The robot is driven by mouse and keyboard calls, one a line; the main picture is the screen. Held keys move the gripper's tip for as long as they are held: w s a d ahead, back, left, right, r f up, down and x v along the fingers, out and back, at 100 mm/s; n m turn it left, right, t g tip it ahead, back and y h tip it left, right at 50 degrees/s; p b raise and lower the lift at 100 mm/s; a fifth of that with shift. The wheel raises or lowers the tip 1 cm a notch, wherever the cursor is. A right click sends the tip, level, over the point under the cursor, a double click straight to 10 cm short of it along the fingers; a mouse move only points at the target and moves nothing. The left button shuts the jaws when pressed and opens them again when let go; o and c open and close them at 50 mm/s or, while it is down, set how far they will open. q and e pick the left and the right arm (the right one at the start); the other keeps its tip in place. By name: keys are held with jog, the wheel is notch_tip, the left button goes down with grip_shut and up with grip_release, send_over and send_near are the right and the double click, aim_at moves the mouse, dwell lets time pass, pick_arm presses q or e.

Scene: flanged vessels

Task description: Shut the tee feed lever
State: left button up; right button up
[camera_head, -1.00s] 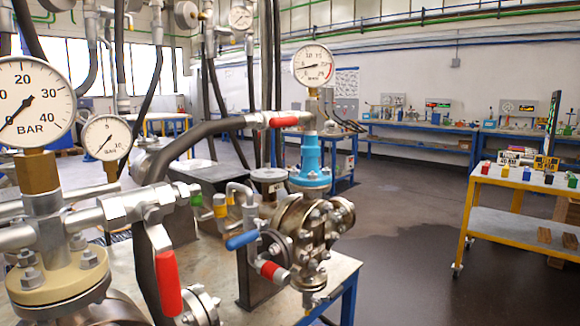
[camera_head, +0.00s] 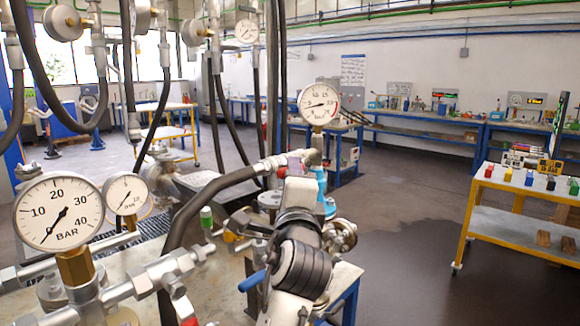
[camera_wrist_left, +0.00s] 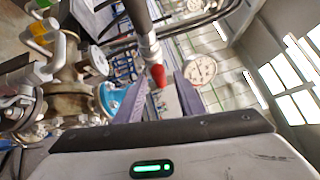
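The tee feed lever has a red grip (camera_wrist_left: 158,76). In the left wrist view it shows between the two purple-grey fingers of my left gripper (camera_wrist_left: 160,98), with a gap beside it. The fingers look apart, and contact cannot be told. In the head view my left gripper (camera_head: 300,160) is at the tee below the upright gauge (camera_head: 318,104). My arm and gripper hide most of the lever there, and the blue fitting (camera_head: 321,180) is partly covered. My right gripper is not in view.
A black hose (camera_head: 205,205) runs into the tee from the left. Two gauges (camera_head: 57,210) (camera_head: 126,194) and metal pipes stand at the near left. A blue-handled lever (camera_head: 252,281) sits beside my arm. A yellow cart (camera_head: 480,190) stands right, with open floor between.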

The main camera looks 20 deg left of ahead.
pick_arm(q)
jog(key=shift+x, duration=1.85)
grip_shut()
